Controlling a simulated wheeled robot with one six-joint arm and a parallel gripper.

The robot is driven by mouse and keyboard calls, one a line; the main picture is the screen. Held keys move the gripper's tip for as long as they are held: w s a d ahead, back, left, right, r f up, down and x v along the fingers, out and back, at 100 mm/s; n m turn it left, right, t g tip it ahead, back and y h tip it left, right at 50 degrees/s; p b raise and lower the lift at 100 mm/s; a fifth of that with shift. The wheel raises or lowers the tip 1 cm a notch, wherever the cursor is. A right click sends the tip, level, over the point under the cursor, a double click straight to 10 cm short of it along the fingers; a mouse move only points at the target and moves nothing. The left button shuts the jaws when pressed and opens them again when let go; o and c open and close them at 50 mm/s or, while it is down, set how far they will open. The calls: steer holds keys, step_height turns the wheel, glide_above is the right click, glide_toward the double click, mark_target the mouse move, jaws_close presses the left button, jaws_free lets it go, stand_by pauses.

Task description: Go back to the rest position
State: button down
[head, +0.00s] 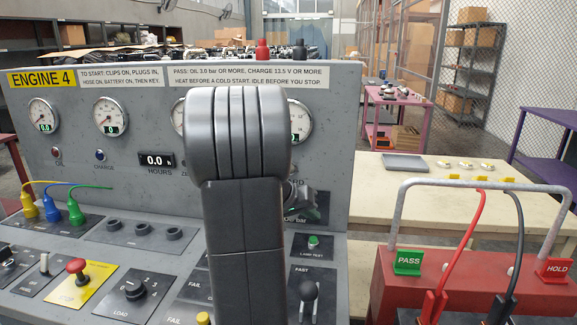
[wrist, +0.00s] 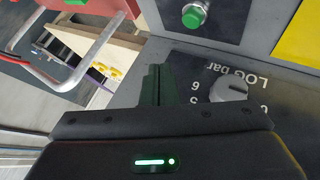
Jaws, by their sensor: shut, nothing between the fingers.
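My gripper (wrist: 154,72) is shut and empty in the wrist view. Its dark fingers are pressed together over the grey panel, just left of the grey "LOG bar" knob (wrist: 229,90) in the picture. I cannot tell whether they touch the panel. In the head view my grey arm fills the middle and hides much of the engine test panel (head: 340,110), and the gripper is mostly hidden behind it.
A green button (wrist: 193,15) sits beyond the fingers. The panel carries a red stop button (head: 76,267), a rotary knob (head: 134,288) and a lever (head: 308,292). A red box (head: 400,285) with a metal handle stands at right, before a cream table (head: 365,185).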

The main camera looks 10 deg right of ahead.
steer(key=shift+r, duration=0.1)
stand_by(0.3)
step_height(320, 180, down, 2)
steer(key=shift+b, duration=0.65)
steer(key=shift+r+p, duration=0.1)
steer(key=shift+p, duration=0.7)
steer(key=p, duration=0.3)
steer(key=shift+r, duration=0.2)
step_height(320, 180, up, 5)
steer(key=shift+r+p, duration=0.2)
steer(key=shift+p, duration=0.95)
steer(key=shift+f, duration=0.1)
